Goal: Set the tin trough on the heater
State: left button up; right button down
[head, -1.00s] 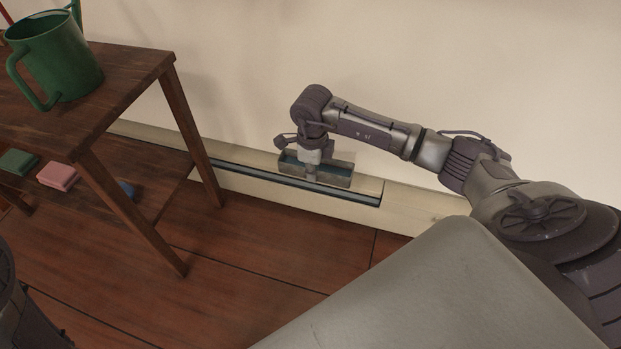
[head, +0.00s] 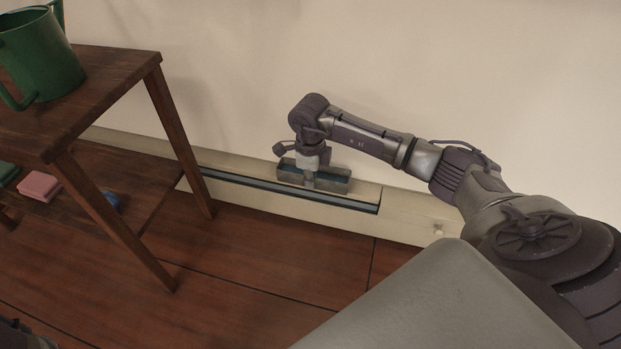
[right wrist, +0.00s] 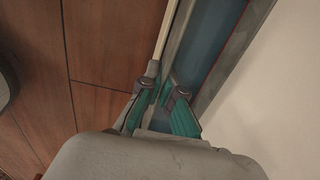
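The tin trough (head: 338,185), a grey open box with a blue inside, sits level on top of the heater (head: 245,198), the long low cream unit with a dark slot along the wall. My right gripper (head: 309,180) points down at the middle of the trough's front wall. The trough's blue inside (right wrist: 208,50) shows empty there.
A dark wooden shelf unit (head: 95,75) stands at the left, with a green can (head: 42,55) on top. A pink block (head: 39,186) and a blue item (head: 112,200) lie on its lower board. The heater top is clear to the trough's left.

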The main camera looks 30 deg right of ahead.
dwell(0.3)
jog(key=c, duration=1.2)
grip_release()
jog(key=shift+c, duration=0.2)
notch_tip(320, 180, up, 12)
jog(key=shift+s+a, duration=0.1)
jog(key=shift+a, duration=0.05)
